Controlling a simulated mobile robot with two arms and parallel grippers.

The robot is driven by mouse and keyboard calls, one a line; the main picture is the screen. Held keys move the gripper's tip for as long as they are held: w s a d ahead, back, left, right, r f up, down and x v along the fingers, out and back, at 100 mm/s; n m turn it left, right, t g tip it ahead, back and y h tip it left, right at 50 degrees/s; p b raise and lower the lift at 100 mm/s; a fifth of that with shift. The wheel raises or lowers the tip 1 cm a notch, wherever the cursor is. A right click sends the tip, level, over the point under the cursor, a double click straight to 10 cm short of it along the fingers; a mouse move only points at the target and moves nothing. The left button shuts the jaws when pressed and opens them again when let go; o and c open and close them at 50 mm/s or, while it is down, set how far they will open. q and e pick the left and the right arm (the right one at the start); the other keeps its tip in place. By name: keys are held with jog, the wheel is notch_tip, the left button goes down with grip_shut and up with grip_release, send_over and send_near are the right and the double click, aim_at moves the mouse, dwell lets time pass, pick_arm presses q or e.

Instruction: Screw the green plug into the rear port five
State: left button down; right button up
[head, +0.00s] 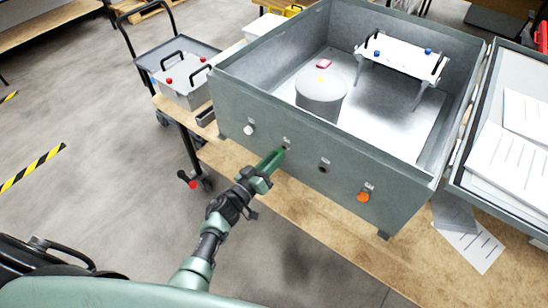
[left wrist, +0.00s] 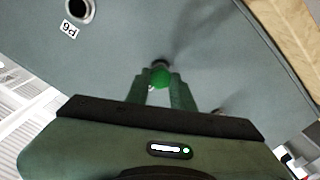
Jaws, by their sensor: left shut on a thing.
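The grey analyser housing (head: 310,150) stands on a wooden bench with a row of ports along its near wall. My left gripper (head: 279,155) reaches up to the second port from the left in the head view. In the left wrist view my left gripper (left wrist: 161,88) is shut on the green plug (left wrist: 160,78), whose round end shows between the fingertips. The plug is right at a dark port (left wrist: 160,62) in the wall; how deep it sits is hidden. An open port labelled P6 (left wrist: 77,9) is at upper left there. My right gripper is not in view.
In the head view a white plug (head: 249,130) sits left of the gripper, an open port (head: 323,167) and an orange plug (head: 363,196) to its right. Inside the housing are a grey cylinder (head: 321,97) and a white plate (head: 402,56). The open lid with papers lies right.

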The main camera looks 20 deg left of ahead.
pick_arm(q)
jog(key=shift+r+p, duration=0.1)
jog(key=shift+p, duration=0.4)
dwell(0.8)
jog(key=shift+w+d, duration=0.2)
jog(key=shift+w, duration=0.4)
dwell(1.1)
jog(key=c, duration=1.9)
grip_release()
jog(key=shift+c, duration=0.2)
grip_shut()
jog(key=m+b, duration=1)
jog(key=m, duration=1.4)
jog(key=shift+f, duration=0.2)
jog(key=o, duration=0.6)
grip_release()
jog(key=shift+r, duration=0.1)
